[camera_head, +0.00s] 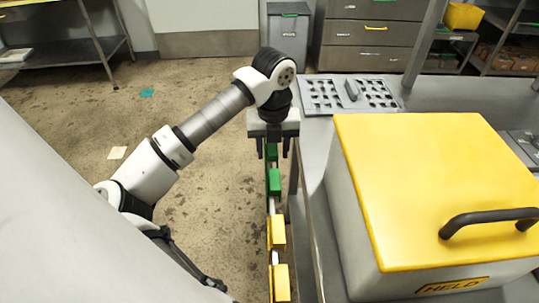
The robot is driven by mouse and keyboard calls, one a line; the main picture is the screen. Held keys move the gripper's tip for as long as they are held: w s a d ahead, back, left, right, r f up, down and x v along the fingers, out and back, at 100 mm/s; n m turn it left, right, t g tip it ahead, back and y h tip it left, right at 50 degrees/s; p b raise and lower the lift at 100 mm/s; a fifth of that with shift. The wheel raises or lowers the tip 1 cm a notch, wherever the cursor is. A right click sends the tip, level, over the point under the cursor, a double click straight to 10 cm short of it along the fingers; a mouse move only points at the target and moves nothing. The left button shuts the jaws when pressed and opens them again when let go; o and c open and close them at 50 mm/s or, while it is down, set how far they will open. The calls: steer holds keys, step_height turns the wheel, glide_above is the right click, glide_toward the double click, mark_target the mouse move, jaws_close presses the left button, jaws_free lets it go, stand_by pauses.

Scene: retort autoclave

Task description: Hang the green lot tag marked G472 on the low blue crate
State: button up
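A column of tags runs along the left edge of the steel table: a far green tag (271,152), a nearer green tag (275,182) and yellow tags (278,232) closer to me. No marking is legible on them, so I cannot tell which is G472. My gripper (273,152) points down over the far end of this row. Its two fingers are spread apart, with the far green tag showing between or just beyond them. Clear space shows on both sides of that tag. The low blue crate is not in view.
A large box with a yellow lid (430,170), a black handle and a "HELD" label fills the table's right side. A perforated grey plate (350,94) lies at the table's far end. Drawers (365,35) stand behind. The floor left of the table is mostly clear.

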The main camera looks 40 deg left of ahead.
steer(key=c, duration=0.4)
steer(key=shift+r, duration=0.15)
steer(key=shift+r+p, duration=0.95)
steer(key=shift+r, duration=1.2)
steer(key=s+a+r+b, duration=0.1)
steer(key=s+a+r, duration=0.1)
steer(key=s+a, duration=0.2)
steer(key=shift+a, duration=0.8)
steer(key=shift+s+a, duration=0.1)
steer(key=shift+s, duration=0.05)
